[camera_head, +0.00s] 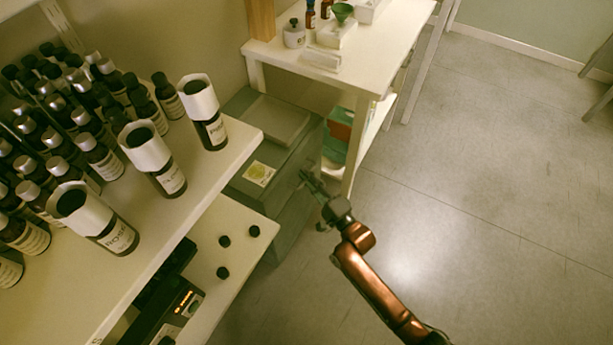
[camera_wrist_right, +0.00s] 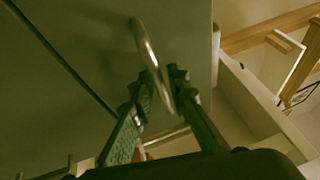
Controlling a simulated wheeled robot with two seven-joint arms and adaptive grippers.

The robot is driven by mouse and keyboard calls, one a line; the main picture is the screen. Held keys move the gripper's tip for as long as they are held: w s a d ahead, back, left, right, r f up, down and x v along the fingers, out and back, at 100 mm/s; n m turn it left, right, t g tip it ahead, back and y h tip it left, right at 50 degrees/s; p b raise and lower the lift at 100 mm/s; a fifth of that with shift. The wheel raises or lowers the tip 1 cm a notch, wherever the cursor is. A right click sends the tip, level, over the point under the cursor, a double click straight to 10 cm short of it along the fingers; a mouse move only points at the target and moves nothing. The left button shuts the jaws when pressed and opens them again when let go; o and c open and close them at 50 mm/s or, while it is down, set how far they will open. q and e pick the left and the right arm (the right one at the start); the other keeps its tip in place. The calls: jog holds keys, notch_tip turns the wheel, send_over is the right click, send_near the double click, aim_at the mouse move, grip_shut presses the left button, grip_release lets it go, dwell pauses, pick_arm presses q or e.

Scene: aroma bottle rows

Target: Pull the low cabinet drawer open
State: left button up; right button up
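The low grey-green cabinet (camera_head: 292,212) stands on the floor between the shelf and the white table. Its front fills much of the right wrist view (camera_wrist_right: 75,45), with a dark seam across it. A curved metal handle (camera_wrist_right: 147,48) stands out from that front. My right gripper (camera_head: 308,181) is at the cabinet front. In the wrist view the handle passes between its fingers (camera_wrist_right: 161,80), which are close on either side. I cannot tell whether both fingers touch it. I see no clear opening of the drawer. My left gripper is not in view.
A white shelf (camera_head: 235,148) with several dark bottles is at the left. A lower white shelf (camera_head: 235,262) carries black caps near the cabinet. The white table (camera_head: 385,45) has a leg close to my right gripper. Open floor (camera_head: 490,200) lies to the right.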

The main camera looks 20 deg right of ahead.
jog(key=shift+c, duration=0.3)
grip_shut()
